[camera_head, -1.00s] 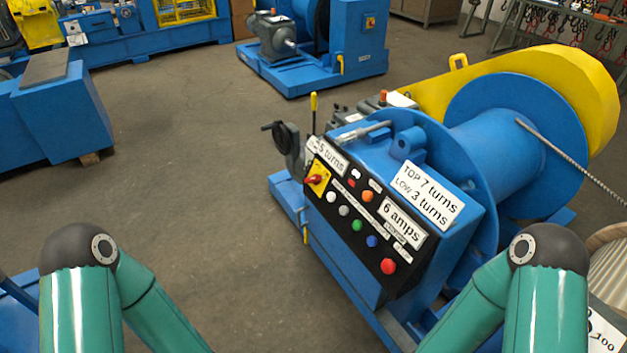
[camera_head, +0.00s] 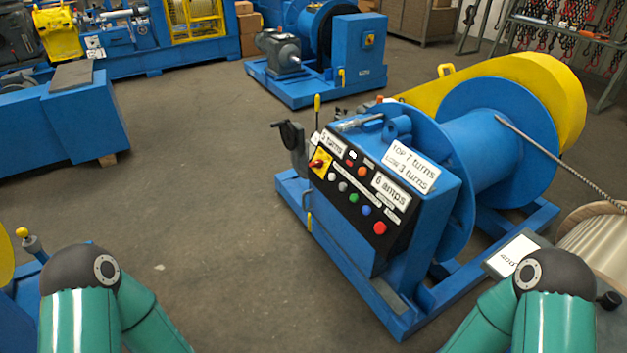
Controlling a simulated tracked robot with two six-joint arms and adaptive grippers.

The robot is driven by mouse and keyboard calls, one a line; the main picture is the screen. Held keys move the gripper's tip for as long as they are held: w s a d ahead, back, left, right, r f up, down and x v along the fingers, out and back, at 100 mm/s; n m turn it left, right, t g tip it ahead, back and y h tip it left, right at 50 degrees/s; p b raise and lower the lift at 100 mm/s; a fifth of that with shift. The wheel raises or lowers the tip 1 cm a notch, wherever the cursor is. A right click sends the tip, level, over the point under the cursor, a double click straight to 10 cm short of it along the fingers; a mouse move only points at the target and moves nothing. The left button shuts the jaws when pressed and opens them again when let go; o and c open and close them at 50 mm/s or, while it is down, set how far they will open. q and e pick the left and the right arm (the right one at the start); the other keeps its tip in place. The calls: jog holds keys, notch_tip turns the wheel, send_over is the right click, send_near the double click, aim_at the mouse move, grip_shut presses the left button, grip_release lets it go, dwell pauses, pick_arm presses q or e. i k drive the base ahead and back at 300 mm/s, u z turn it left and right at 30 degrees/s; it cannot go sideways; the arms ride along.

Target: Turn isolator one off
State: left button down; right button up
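A red rotary switch on a yellow plate (camera_head: 321,163) sits at the upper left of the black control panel (camera_head: 338,200) on the blue winch machine (camera_head: 425,215). It looks like an isolator; its number cannot be read. Another small switch on a yellow plate (camera_head: 369,40) is on the blue machine at the back. My two teal arms show at the bottom left and bottom right, well short of the panel. Both of my grippers are out of view.
A yellow-tipped lever (camera_head: 317,104) and a dark handwheel (camera_head: 291,136) stand left of the panel. A blue bench (camera_head: 75,120) is at left, a cable reel (camera_head: 597,245) at right. Grey floor (camera_head: 205,200) is clear between.

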aim_at(319, 163)
jog(key=u, duration=0.2)
jog(key=k, duration=0.3)
jog(key=u, duration=0.95)
jog(key=i, duration=2.05)
jog(key=z, duration=1.45)
jog(key=i, duration=0.55)
jog(key=u, duration=0.3)
jog(key=k, duration=0.35)
jog(key=z, duration=0.1)
